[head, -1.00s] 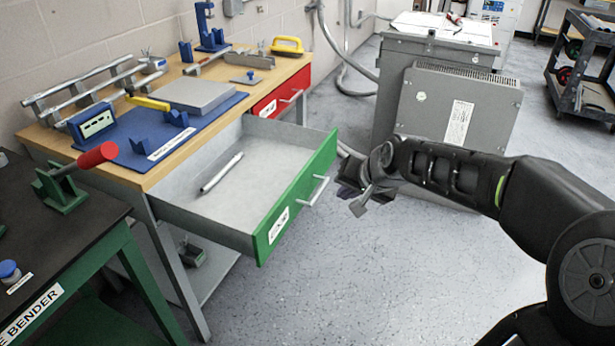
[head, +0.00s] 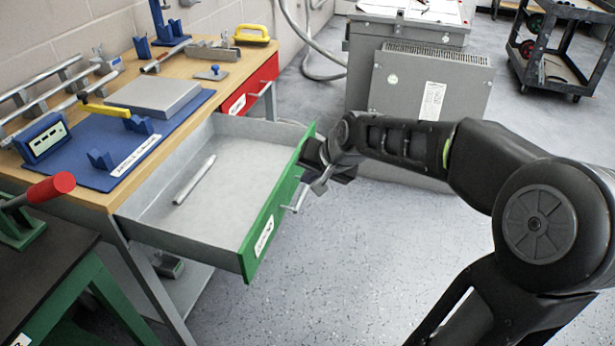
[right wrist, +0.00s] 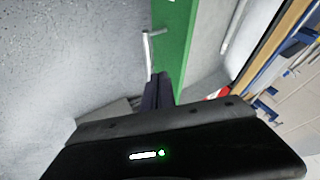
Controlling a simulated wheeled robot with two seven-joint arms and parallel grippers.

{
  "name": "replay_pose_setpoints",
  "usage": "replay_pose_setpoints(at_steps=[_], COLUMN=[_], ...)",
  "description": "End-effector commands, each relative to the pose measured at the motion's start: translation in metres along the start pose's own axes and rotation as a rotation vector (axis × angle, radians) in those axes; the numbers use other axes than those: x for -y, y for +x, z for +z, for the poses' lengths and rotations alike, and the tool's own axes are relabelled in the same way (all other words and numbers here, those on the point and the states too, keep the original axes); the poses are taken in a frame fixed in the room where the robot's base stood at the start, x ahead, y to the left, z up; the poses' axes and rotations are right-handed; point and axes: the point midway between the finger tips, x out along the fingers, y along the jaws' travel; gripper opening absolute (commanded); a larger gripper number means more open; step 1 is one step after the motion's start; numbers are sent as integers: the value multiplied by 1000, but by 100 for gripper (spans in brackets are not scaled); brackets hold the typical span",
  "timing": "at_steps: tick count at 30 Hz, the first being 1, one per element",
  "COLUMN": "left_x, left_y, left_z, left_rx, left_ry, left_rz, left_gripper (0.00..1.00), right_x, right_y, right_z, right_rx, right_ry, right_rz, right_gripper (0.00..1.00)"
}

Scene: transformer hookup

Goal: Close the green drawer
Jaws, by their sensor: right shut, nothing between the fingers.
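The green-fronted drawer (head: 262,232) stands pulled out from the wooden-topped workbench, with its grey inside open to view. A silver rod (head: 195,180) lies in it. Its silver bar handle (head: 299,197) sits on the outer face. My right gripper (head: 314,160) is shut and empty, close to the outer face at the far end of the green front, beyond the handle. In the right wrist view the shut fingers (right wrist: 158,90) lie against or just in front of the green panel (right wrist: 174,45), near the handle (right wrist: 148,50). I cannot tell whether they touch. My left gripper is out of view.
A red drawer (head: 252,88) sits in the same bench, behind the green one. A grey transformer cabinet (head: 390,80) stands beyond my right arm. A dark bench with a red-handled tool (head: 50,188) is at the lower left. The floor before the drawer is clear.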

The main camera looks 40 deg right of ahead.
Motion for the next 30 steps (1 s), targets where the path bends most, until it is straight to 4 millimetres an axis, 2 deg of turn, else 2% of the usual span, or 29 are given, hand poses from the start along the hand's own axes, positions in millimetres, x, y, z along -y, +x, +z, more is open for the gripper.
replay_pose_setpoints(at_steps=[9, 15, 30], left_x=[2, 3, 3], left_y=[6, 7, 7], left_z=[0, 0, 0], left_rx=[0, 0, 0], left_ry=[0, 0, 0], left_rz=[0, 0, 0], left_gripper=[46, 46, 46], right_x=[-1, 0, 1], right_y=[54, 78, 84], right_z=[1, 1, 0], right_rx=[4, 1, 0], right_ry=[0, 0, 0], right_rz=[2, 1, 0], right_gripper=[0, 0, 0])
